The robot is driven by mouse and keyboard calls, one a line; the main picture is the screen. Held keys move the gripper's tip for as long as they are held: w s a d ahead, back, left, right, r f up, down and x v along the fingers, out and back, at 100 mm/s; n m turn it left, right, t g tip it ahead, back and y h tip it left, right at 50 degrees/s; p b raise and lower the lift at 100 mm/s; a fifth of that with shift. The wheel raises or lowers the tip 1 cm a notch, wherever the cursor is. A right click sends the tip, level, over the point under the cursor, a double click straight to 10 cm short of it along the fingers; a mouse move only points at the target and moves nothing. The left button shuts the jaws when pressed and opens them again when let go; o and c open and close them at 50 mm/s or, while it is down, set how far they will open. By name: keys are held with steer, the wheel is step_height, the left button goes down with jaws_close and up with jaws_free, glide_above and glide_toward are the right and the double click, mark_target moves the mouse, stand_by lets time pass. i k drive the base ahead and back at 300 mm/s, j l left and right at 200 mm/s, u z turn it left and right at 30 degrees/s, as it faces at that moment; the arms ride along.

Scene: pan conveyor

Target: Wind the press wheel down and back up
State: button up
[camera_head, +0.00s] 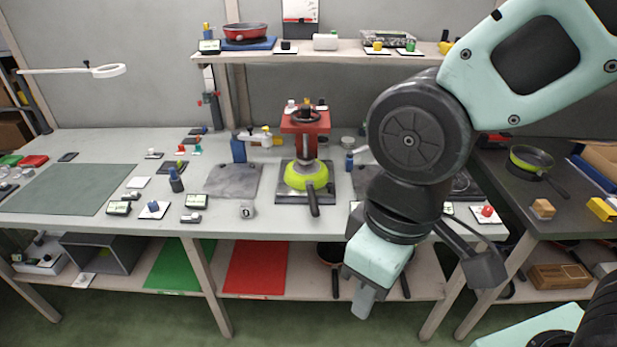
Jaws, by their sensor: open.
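The red press (318,127) stands at the middle of the bench. Its dark press wheel (306,117) lies flat on top, with a small orange-yellow part at its middle. A lime-green pan (297,178) sits on the press's base under the ram, its dark handle pointing toward the front edge. I cannot tell whether the ram touches the pan. My gripper (362,300) hangs at the right of the press, lower in the picture, in front of the bench's front edge. It is open and points downward, apart from the wheel. Its fingers overlap in this view.
A shelf (350,53) with a red pan (245,32) runs above and behind the press. Small blocks and gauges lie left of it, beside a grey slab (232,181). A green mat (72,190) is at far left. My arm hides the bench right of the press.

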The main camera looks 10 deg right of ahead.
mark_target(306, 111)
steer(key=i+j, duration=0.95)
